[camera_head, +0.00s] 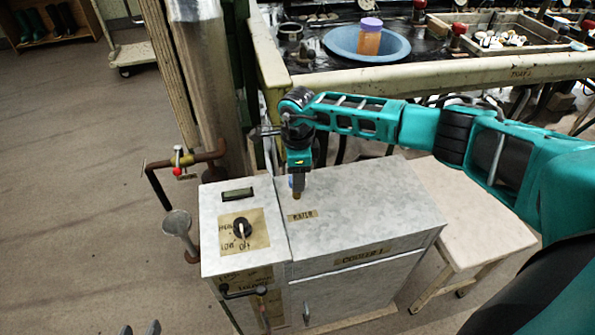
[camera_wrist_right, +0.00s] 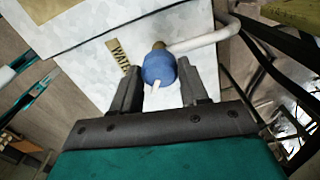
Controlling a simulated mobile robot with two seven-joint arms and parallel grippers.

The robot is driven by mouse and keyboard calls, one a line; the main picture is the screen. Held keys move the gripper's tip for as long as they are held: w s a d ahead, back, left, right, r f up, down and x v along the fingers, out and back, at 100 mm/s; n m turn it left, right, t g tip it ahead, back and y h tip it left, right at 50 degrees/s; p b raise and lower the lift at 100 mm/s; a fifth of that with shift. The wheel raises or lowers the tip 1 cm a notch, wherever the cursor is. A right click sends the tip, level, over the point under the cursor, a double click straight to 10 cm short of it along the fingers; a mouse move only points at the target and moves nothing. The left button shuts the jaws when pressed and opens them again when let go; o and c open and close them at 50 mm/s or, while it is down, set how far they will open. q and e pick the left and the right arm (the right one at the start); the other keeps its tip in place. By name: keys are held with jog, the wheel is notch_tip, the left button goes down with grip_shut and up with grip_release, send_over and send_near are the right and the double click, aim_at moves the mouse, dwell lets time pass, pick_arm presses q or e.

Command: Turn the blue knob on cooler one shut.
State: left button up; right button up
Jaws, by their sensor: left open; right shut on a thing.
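Cooler one (camera_head: 350,210) is a pale mottled box labelled "COOLER 1". The blue knob (camera_wrist_right: 158,68) sits on a brass stem beside the "WATER" label (camera_wrist_right: 119,53) on the cooler top, with a small white mark on its near side. My right gripper (camera_head: 298,188) reaches down over the cooler top and is shut on the knob, one finger on each side. In the head view the gripper hides most of the knob. My left gripper (camera_head: 140,329) is open and empty at the bottom edge, only its fingertips showing, left of the cooler.
A black dial (camera_head: 241,228) and black-handled levers (camera_head: 240,292) are on the cooler's left part. A pipe with a red-handled valve (camera_head: 178,168) stands to the left. A railed basin bench with a blue bowl (camera_head: 340,42) is behind.

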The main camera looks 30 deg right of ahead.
jog(key=shift+r+m, duration=0.1)
jog(key=shift+m, duration=0.9)
jog(key=m+p, duration=0.1)
jog(key=m, duration=0.1)
jog(key=shift+m, duration=0.4)
jog(key=m+p, duration=0.1)
jog(key=m, duration=0.1)
jog(key=shift+m, duration=0.3)
jog(key=shift+m+p, duration=0.55)
jog(key=shift+m, duration=0.45)
pick_arm(q)
jog(key=shift+s+a+r+y, duration=0.2)
jog(key=shift+s+a+r, duration=0.05)
jog(key=shift+a, duration=0.2)
jog(key=shift+s+a+r+y, duration=0.2)
jog(key=shift+a, duration=0.25)
pick_arm(e)
jog(key=shift+m, duration=0.6)
pick_arm(q)
jog(key=shift+r, duration=0.1)
pick_arm(e)
jog(key=shift+m, duration=0.3)
jog(key=o, duration=1.1)
jog(key=shift+s, duration=0.1)
jog(key=shift+c, duration=0.2)
